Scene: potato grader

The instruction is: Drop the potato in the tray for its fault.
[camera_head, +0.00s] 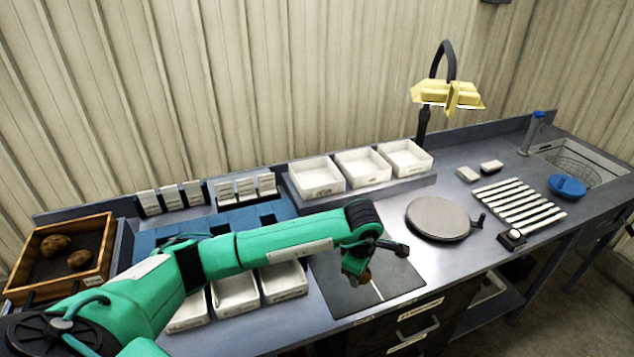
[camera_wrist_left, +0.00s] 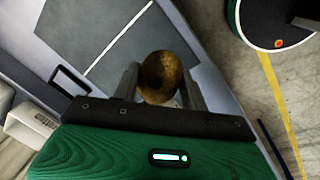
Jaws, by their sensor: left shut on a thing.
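My left gripper (camera_head: 364,280) is shut on a brown potato (camera_wrist_left: 161,74). In the head view the wrist hides most of the potato; in the left wrist view it sits between the two fingers. It is held above a dark mat (camera_head: 395,282) with a pale line across it. White trays stand at the back in a row: left (camera_head: 312,190), middle (camera_head: 368,182) and right (camera_head: 408,171). More white trays (camera_head: 237,306) stand at the front left, partly hidden by my arm. Their label writing is too small to read. My right gripper is not in view.
A wooden crate (camera_head: 16,283) with two potatoes stands at the far left. Right of the mat are a round grey turntable (camera_head: 438,218), a slatted rack (camera_head: 517,202), a blue round item (camera_head: 567,186) and a sink. A yellow-headed lamp (camera_head: 447,95) rises behind.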

